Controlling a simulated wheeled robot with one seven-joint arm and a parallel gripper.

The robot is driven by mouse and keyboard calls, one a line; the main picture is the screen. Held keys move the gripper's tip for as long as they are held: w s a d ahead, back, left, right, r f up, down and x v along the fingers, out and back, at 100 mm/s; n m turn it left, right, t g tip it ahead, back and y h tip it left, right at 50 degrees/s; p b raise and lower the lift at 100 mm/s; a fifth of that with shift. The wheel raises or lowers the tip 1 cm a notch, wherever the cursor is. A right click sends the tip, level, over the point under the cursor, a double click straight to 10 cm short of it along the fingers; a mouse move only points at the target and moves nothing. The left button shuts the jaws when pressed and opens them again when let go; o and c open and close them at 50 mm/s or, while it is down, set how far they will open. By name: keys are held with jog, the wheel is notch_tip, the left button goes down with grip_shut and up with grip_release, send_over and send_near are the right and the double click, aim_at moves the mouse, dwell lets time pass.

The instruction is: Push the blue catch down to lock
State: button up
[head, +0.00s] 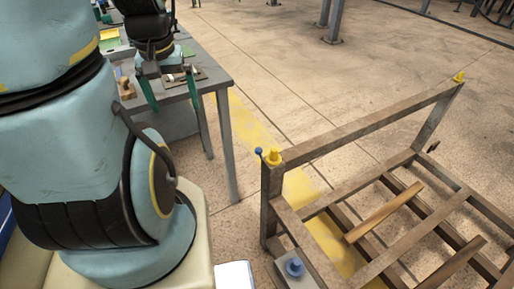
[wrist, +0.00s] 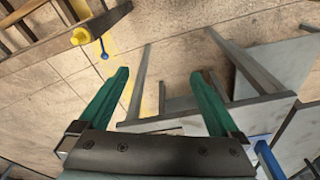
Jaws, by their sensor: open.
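A blue ball-ended catch (head: 259,151) sticks out beside the yellow cap (head: 274,156) on the near corner post of the brown metal rack (head: 365,125). In the wrist view the catch (wrist: 104,56) shows as a blue ball on a thin blue rod next to the yellow cap (wrist: 80,37), at upper left. My gripper (head: 174,100) has two green fingers, spread apart with nothing between them. It is over the grey table's edge, left of the catch and apart from it. The wrist view shows both fingers (wrist: 160,75) open.
A blue round knob (head: 294,267) sits on a grey block at the rack's near end. Another yellow cap (head: 458,77) tops the far post. The grey table (head: 205,68) holds small items, including a wooden piece (head: 127,90).

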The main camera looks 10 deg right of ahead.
jog(key=shift+c, duration=0.4)
jog(key=shift+w+d+f, duration=0.15)
jog(key=shift+c, duration=0.7)
jog(key=shift+m+g, duration=0.4)
jog(key=shift+g, duration=0.1)
jog(key=w+d+f+b, duration=0.1)
jog(key=w+d+f, duration=0.1)
jog(key=d, duration=0.1)
jog(key=w+d+f+b, duration=0.1)
jog(key=w+d+f, duration=0.1)
jog(key=w+f, duration=0.1)
jog(key=w+d+f+b, duration=0.1)
jog(key=w+d+f, duration=0.1)
jog(key=d+f, duration=0.1)
jog(key=shift+w+d+f, duration=0.15)
jog(key=shift+d+f, duration=0.05)
jog(key=shift+d, duration=0.15)
jog(key=c, duration=0.3)
jog(key=m+y+b, duration=0.2)
jog(key=b, duration=0.2)
send_near(259, 148)
jog(key=f, duration=0.4)
jog(key=a+f+p, duration=0.1)
jog(key=f, duration=0.6)
jog(key=shift+w+a+f+p, duration=0.15)
jog(key=shift+a+f+p, duration=0.1)
jog(key=shift+a+p, duration=0.15)
grip_shut()
